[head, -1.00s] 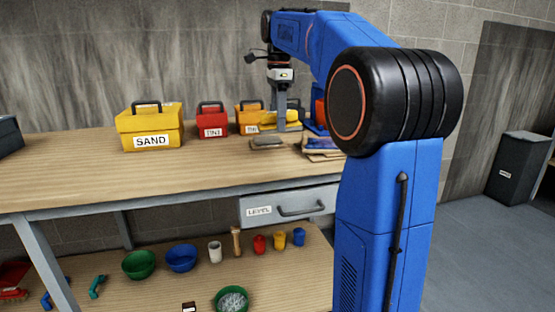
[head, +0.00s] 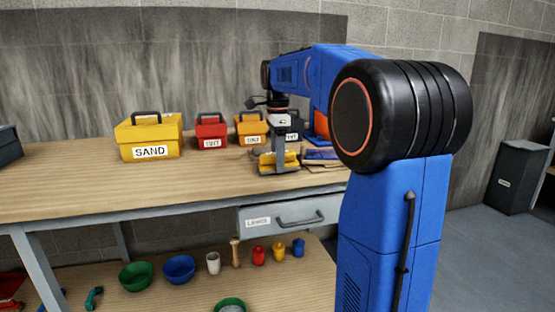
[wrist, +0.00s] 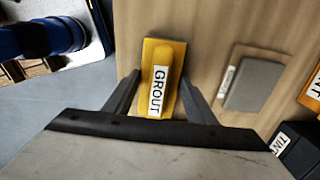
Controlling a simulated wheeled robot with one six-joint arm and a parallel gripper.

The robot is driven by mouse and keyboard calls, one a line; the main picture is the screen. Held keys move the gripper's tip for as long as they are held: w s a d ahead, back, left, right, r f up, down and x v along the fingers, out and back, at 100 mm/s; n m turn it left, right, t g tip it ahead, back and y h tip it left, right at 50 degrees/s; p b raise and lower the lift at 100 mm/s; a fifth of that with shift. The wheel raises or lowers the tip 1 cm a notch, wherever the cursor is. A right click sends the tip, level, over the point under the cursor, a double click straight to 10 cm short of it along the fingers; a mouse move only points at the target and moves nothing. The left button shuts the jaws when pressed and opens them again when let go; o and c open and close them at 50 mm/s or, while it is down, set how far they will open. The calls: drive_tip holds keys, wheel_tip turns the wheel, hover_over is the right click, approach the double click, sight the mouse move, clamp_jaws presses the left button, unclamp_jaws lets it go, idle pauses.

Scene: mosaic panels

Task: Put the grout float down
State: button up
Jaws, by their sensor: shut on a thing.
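The grout float (head: 266,160) is yellow with a white GROUT label, which reads clearly in the wrist view (wrist: 166,62). My gripper (head: 279,165) is shut on it, with one finger on each side of its handle. The fingers point down over the right part of the workbench (head: 200,183). In the head view the float is low, at or just above the bench top. I cannot tell whether it touches the wood.
A grey labelled slab (wrist: 256,84) lies beside the float. Yellow SAND (head: 150,135), red (head: 211,131) and orange (head: 250,128) boxes stand behind. Blue-topped flat pieces (head: 322,155) lie to the right. Bare bench lies in front of the SAND box.

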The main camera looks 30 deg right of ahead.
drive_tip(key=o, duration=1.4)
drive_tip(key=shift+f, duration=0.1)
drive_tip(key=r, duration=1.7)
drive_tip(key=shift+s+r, duration=0.15)
drive_tip(key=shift+s, duration=0.05)
